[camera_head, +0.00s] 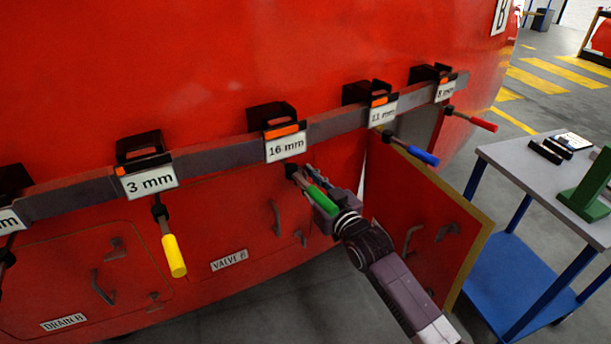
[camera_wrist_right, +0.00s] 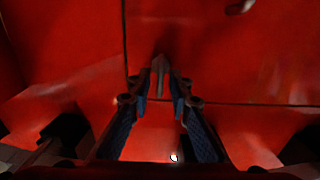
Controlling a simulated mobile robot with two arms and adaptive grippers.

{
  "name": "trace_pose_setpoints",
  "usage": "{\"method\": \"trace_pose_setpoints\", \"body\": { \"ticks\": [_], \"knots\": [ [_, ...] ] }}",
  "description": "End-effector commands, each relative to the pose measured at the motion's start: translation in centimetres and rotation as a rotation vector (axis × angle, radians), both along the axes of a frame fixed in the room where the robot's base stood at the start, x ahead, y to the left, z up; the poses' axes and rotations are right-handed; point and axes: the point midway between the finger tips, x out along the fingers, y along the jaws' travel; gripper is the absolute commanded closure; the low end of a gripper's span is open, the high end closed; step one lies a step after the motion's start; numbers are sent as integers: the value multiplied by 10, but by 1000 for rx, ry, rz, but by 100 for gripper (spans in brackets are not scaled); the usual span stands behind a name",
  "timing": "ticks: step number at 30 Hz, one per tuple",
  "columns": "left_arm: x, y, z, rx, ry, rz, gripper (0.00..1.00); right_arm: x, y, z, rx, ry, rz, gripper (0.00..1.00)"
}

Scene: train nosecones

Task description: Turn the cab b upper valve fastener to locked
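My right gripper (camera_head: 311,178) reaches to the red train side below the 16 mm sign, close to the green-handled tool (camera_head: 322,201). In the right wrist view, its two fingers (camera_wrist_right: 161,84) close in on a small grey, upright lever-like piece, which looks like the valve fastener (camera_wrist_right: 160,68), in front of the red panel. The fingertips lie close on both sides of it. In the head view the fastener is hidden behind my gripper and the tool. The VALVE B label (camera_head: 229,260) is on the panel at lower left. My left gripper is not in view.
A grey rail (camera_head: 220,154) carries several size-marked holders with hanging tools, including a yellow-handled one (camera_head: 173,256) and a blue-handled one (camera_head: 423,156). An open red hatch door (camera_head: 425,215) stands right of my arm. A table (camera_head: 520,160) is further right.

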Motion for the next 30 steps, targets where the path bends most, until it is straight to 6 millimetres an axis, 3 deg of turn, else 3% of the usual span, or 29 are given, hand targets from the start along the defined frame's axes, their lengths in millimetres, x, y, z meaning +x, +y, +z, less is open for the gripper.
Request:
{"method": "trace_pose_setpoints", "body": {
  "ticks": [4, 19, 30],
  "knots": [
    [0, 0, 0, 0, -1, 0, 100, 0, 0, 0, 0, 0, 0, 100],
    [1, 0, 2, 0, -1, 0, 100, 0, -1, 0, 40, 22, 0, 100],
    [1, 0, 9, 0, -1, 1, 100, 2, -3, 0, 273, 149, -1, 100]
  ]
}}
